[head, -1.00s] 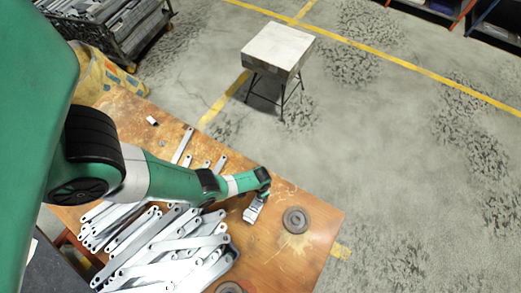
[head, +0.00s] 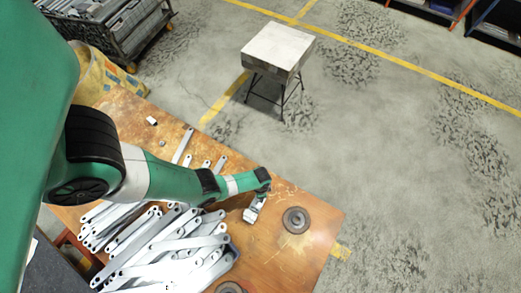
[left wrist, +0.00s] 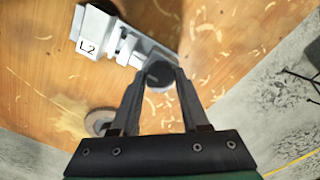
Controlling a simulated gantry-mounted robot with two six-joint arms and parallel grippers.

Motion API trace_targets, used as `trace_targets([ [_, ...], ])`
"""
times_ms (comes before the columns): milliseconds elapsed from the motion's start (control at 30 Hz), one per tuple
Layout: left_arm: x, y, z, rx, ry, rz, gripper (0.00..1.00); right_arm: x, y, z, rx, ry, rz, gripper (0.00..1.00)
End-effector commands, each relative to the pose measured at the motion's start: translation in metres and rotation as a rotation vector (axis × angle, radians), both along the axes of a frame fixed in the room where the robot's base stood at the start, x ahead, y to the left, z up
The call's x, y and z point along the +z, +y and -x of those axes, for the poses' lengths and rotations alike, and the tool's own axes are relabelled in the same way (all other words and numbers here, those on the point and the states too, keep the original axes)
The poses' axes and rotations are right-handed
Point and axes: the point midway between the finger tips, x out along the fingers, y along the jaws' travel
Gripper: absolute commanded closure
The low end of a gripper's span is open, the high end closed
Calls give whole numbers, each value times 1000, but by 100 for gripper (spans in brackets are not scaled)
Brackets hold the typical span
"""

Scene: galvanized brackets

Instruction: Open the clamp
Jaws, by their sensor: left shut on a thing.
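The clamp (left wrist: 118,38) is a light grey metal piece with a white block labelled "L2". It lies on the wooden table, at the upper left of the left wrist view. A dark round knob (left wrist: 160,74) at its near end sits between the fingertips of my left gripper (left wrist: 160,80), which is shut on it. In the head view my left gripper (head: 261,196) reaches down over the clamp (head: 250,215), partly hiding it. My right gripper is not in view.
A heap of galvanized brackets (head: 170,250) covers the table's near left part. A round dark disc (head: 295,220) lies right of the clamp, and another (head: 230,288) is at the bottom edge. The table (head: 318,225) ends just beyond the disc. A stool (head: 278,48) stands apart on the floor.

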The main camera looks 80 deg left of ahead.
Motion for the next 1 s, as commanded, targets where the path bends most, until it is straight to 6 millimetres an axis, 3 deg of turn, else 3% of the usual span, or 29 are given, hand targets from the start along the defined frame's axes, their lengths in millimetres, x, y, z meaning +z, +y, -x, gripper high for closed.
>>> trace_targets([
  [333,0,0,0,7,0,0,100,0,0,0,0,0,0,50],
  [433,0,0,0,100,0,0,100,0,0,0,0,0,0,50],
  [1000,0,0,0,1322,0,0,100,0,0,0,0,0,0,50],
])
